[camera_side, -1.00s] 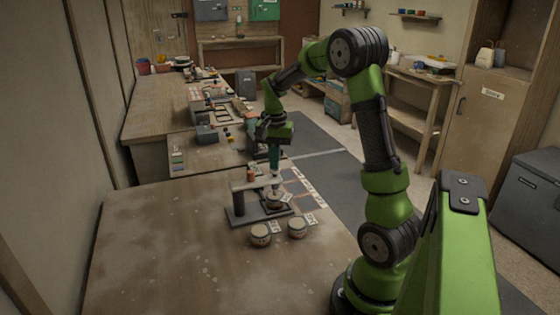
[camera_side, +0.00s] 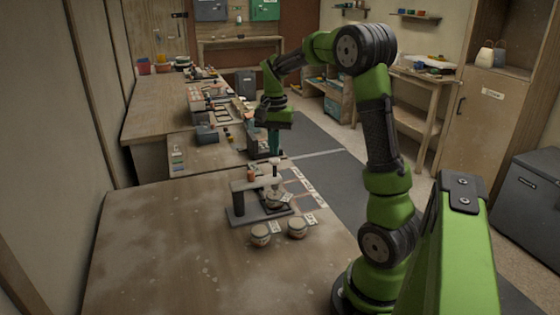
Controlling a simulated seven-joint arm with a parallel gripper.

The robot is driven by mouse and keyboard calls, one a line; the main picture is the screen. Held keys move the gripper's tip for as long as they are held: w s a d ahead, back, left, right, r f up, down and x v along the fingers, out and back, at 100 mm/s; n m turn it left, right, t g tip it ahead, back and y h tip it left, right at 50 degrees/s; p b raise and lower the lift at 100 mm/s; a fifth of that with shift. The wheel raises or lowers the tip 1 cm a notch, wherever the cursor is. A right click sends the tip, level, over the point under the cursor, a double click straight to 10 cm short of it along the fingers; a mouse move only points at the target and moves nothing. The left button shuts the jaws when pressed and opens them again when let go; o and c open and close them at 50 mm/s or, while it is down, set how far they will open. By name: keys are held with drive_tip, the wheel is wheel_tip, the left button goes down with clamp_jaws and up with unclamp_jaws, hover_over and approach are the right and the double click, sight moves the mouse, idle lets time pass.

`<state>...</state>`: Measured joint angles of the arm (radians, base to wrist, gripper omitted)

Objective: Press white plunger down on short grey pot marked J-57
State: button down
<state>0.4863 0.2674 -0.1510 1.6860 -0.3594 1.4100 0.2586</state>
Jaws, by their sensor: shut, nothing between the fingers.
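A small dark press stand (camera_side: 238,202) with a grey top arm stands on the near table. The tag's writing is too small to read. My gripper (camera_side: 275,150) is shut and empty, pointing down just above the plunger's top; I cannot tell whether a small gap separates them.
Two more small pots, one at the left (camera_side: 261,235) and one at the right (camera_side: 297,228), stand in front of the press with tags. The near table's left and front are clear.

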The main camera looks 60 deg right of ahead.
drive_tip(key=shift+r, duration=0.1)
wheel_tip(320, 180, up, 6)
drive_tip(key=shift+f, duration=0.1)
idle(0.7)
drive_tip(key=shift+d, duration=0.1)
drive_tip(key=shift+w+f+n, duration=0.15)
drive_tip(key=shift+f+n, duration=0.15)
drive_tip(key=shift+f, duration=0.1)
drive_tip(key=s+a+n+t+y, duration=0.1)
drive_tip(key=s+a+n+t, duration=0.2)
drive_tip(key=a, duration=1)
drive_tip(key=s+a+n+t+y, duration=0.1)
drive_tip(key=s+a+n+t, duration=0.3)
drive_tip(key=a, duration=0.9)
drive_tip(key=s+n, duration=0.3)
drive_tip(key=shift+a+r, duration=0.2)
drive_tip(key=shift+a, duration=0.2)
